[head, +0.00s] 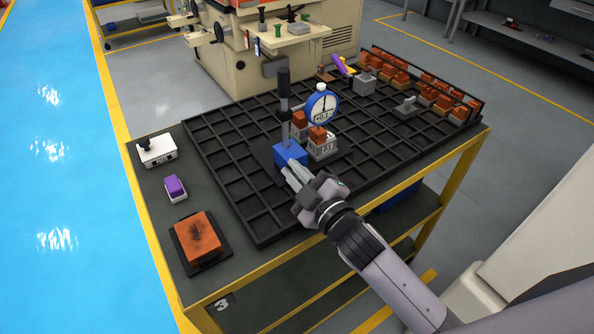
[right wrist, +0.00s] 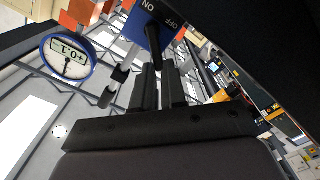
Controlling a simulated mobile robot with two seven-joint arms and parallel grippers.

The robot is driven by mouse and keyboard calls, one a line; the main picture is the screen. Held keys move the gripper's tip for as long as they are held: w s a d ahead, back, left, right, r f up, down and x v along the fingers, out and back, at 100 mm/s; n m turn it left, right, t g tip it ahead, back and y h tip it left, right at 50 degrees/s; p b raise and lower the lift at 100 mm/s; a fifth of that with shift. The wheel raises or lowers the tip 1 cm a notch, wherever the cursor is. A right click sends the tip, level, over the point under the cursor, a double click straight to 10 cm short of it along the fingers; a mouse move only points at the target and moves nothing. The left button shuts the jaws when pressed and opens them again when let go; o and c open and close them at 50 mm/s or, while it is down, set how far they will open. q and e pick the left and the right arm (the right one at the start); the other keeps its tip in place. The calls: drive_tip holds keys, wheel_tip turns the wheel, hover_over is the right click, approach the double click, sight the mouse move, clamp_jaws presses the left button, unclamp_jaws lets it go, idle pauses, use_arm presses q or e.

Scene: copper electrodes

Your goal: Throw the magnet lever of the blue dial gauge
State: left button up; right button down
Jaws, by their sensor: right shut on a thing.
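The blue dial gauge stands upright on the black grid tray. Its blue magnet base (head: 290,154) carries a dark post and a round blue-rimmed dial (head: 322,104); the dial also shows in the right wrist view (right wrist: 67,57), reading +0.1. ON and OFF marks show on the base (right wrist: 136,27) there. The black magnet lever (right wrist: 156,36) sits on that face, its end at my fingertips. My right gripper (head: 288,172) is at the near side of the base, shut on the lever. The fingers partly hide the lever, so its exact setting is unclear. My left gripper is out of view.
Copper electrodes on grey holders (head: 323,149) stand close behind the gauge. More electrodes line the tray's far right. A white switch box (head: 156,150), a purple-topped block (head: 175,188) and a copper block on a black plate (head: 198,240) lie on the left. The tray's front is mostly clear.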

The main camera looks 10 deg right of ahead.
idle(0.3)
drive_tip(key=c, duration=1.2)
unclamp_jaws()
drive_tip(key=shift+s+d, duration=0.15)
drive_tip(key=shift+s, duration=0.4)
drive_tip(key=shift+b+v, duration=0.45)
drive_tip(key=shift+v, duration=2.55)
